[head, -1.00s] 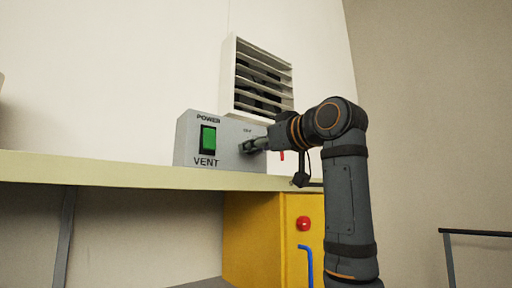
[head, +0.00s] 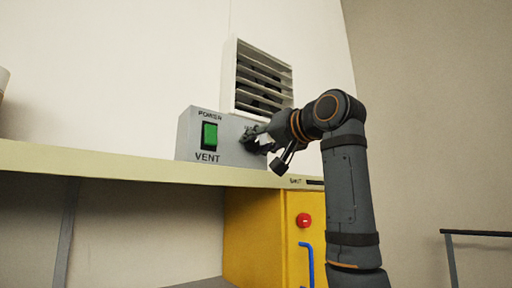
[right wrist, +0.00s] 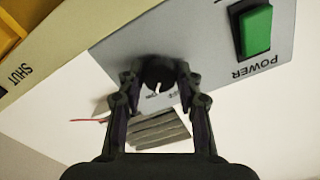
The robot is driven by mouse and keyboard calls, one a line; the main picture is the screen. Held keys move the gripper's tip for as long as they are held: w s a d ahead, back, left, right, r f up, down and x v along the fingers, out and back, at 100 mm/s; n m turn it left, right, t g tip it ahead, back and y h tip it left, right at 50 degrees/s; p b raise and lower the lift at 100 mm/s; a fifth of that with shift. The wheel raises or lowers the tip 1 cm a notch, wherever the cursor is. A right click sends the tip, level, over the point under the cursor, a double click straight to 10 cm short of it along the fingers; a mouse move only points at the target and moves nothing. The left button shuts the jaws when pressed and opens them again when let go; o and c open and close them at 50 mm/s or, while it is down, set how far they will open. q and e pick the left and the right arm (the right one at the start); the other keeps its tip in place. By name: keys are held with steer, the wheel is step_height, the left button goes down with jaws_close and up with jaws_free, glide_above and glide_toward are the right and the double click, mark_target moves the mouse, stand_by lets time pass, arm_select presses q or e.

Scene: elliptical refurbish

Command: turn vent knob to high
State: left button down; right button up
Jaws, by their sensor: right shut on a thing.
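The grey vent box (head: 232,150), with a green power switch (head: 209,135) and the words POWER and VENT, stands on the shelf. The black round vent knob (right wrist: 158,74) with a white pointer mark shows in the right wrist view. My right gripper (head: 254,139) reaches it from the right; in the right wrist view its two fingers (right wrist: 158,88) are shut on the knob, one on each side. In the head view the gripper largely hides the knob and its labels, so I cannot read its setting. My left gripper is out of view.
A white slatted vent (head: 264,80) is on the wall behind the box. The pale shelf (head: 90,162) runs below it. Under the shelf is a yellow cabinet (head: 256,230) with a red button (head: 304,220) and a blue handle (head: 307,262). The shelf left of the box is clear.

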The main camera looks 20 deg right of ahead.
steer(key=m+b, duration=0.1)
steer(key=m, duration=0.4)
steer(key=shift+m, duration=0.3)
steer(key=shift+m+b, duration=0.5)
steer(key=shift+m, duration=1.6)
steer(key=o, duration=1.2)
steer(key=shift+c, duration=0.2)
steer(key=shift+s, duration=0.1)
steer(key=shift+s+d+r, duration=0.1)
steer(key=shift+s, duration=0.05)
steer(key=v, duration=1.1)
steer(key=shift+s, duration=0.3)
